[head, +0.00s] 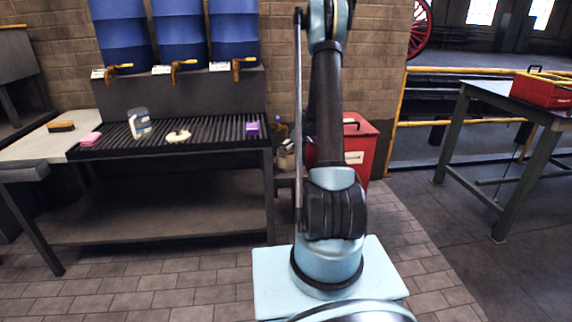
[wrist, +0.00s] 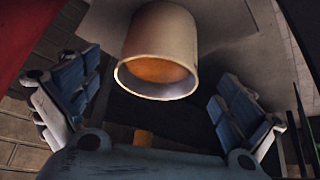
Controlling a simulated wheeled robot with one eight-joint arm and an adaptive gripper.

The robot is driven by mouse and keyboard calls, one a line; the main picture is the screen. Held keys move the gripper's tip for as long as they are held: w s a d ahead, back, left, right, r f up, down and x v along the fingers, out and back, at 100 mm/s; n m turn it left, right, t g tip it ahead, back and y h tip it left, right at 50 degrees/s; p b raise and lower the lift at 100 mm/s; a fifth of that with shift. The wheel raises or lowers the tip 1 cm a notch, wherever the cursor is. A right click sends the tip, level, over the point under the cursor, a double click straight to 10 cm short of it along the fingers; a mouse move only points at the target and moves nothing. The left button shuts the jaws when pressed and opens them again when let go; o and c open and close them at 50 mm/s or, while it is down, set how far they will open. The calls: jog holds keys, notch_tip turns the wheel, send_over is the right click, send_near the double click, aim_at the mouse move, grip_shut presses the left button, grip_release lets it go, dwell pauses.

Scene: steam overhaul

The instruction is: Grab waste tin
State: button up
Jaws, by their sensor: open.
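In the wrist view a beige cylindrical tin (wrist: 160,40), likely the waste tin, has its open end towards me, with orange-brown inside. My gripper (wrist: 158,82) is open, with one blue-grey finger pad to the left of the tin and one to the right. Gaps show between the tin and both pads. In the head view my gripper is out of sight and my arm stands upright in the middle. I cannot tell for sure which thing in the head view is this tin.
A bench with a slatted top (head: 215,139) holds a labelled jar (head: 139,122), a pale ring-like item (head: 178,136), a purple block (head: 252,127) and a pink stack (head: 90,139). A red cabinet (head: 368,140) stands behind my arm. A table with a red toolbox (head: 540,92) is right.

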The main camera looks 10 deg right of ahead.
aim_at(287, 164)
jog(key=shift+x, duration=3.55)
jog(key=c, duration=1.7)
